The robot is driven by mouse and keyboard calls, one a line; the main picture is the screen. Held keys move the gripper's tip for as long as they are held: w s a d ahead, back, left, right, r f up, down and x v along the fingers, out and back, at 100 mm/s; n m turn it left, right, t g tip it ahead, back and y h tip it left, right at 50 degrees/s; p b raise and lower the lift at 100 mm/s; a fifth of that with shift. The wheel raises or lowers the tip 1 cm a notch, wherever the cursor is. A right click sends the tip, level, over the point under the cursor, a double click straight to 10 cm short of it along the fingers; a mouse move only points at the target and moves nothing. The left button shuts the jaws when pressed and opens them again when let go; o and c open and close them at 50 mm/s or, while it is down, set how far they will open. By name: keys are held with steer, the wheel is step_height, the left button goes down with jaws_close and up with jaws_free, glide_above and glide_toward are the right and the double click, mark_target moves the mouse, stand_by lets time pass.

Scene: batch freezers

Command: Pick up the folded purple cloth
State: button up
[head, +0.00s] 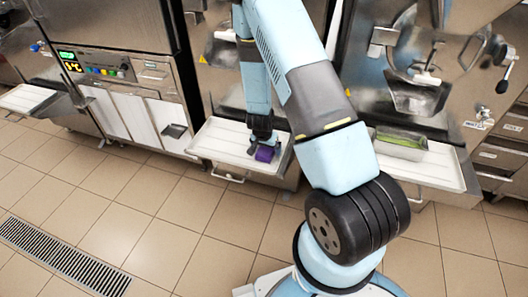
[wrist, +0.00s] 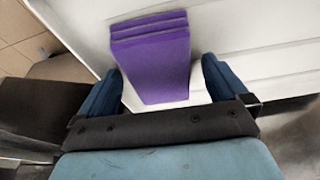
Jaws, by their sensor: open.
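The folded purple cloth (wrist: 152,62) lies on the white shelf (wrist: 255,25) in the wrist view, its stacked folds facing the top of the picture. In the head view the cloth (head: 264,154) is a small purple block on the white pull-out shelf (head: 222,140) of the middle machine. My gripper (wrist: 163,85) is open, with one blue finger to the left of the cloth and one to the right. The cloth's near end lies between the fingertips, and a gap shows on each side. In the head view my gripper (head: 264,142) is right at the cloth and partly hides it.
Steel freezer machines stand in a row. A tray with green contents (head: 400,145) sits on the right-hand shelf (head: 440,168). A handle (head: 228,177) sticks out below the middle shelf's front edge. The tiled floor (head: 160,215) in front is clear, with a drain grate (head: 60,258) at left.

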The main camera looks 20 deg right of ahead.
steer(key=shift+c, duration=0.5)
steer(key=c, duration=0.9)
steer(key=shift+r, duration=0.15)
steer(key=shift+c, duration=0.2)
